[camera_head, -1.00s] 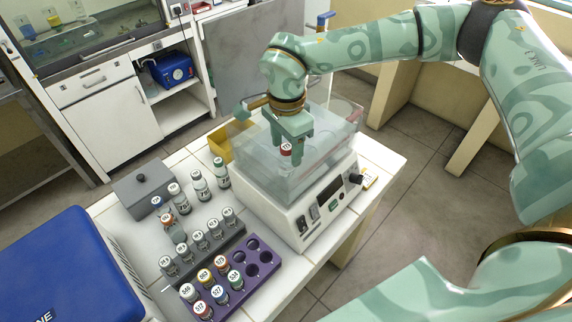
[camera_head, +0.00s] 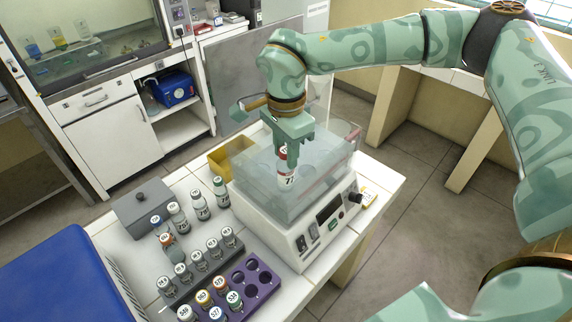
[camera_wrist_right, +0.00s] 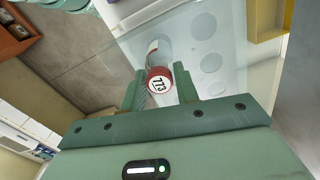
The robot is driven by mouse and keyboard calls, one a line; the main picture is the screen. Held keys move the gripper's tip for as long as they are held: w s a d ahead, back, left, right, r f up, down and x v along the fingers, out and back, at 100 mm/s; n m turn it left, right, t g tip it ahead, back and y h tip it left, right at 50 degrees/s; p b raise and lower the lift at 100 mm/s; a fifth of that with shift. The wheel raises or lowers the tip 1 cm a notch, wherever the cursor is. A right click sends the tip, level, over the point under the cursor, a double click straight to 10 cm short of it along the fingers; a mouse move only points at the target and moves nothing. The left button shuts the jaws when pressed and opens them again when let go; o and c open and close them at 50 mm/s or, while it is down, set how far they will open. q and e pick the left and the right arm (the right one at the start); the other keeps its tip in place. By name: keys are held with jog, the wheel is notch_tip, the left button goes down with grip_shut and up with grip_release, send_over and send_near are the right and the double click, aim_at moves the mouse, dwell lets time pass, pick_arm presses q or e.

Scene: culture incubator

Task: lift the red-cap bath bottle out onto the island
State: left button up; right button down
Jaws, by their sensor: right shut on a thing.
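The red-cap bottle (camera_head: 286,176), white-bodied with a dark-printed label, hangs upright in my right gripper (camera_head: 290,152), over the clear-walled water bath (camera_head: 247,178). Its lower end overlaps the clear walls in the head view, so I cannot tell whether it is above the rim. In the right wrist view its red cap (camera_wrist_right: 159,80), marked 773, sits between the two green fingers. The gripper is shut on it. The white-tiled island (camera_head: 376,188) carries the bath. My left gripper is not in view.
A purple rack (camera_head: 262,291) and a grey rack, both holding bottles, stand in front of the bath. Several loose bottles, a grey lidded box (camera_head: 143,205) and a yellow bin (camera_head: 218,158) stand left of it. A blue box (camera_head: 50,262) is at lower left. Bare tiles show between them.

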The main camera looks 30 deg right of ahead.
notch_tip(320, 180, up, 5)
jog(key=shift+r, duration=0.1)
notch_tip(320, 180, up, 3)
jog(key=p, duration=0.2)
jog(key=shift+p, duration=0.4)
notch_tip(320, 180, up, 3)
jog(key=p, duration=0.3)
jog(key=shift+r+p, duration=0.15)
jog(key=shift+p, duration=0.25)
jog(key=shift+s, duration=0.1)
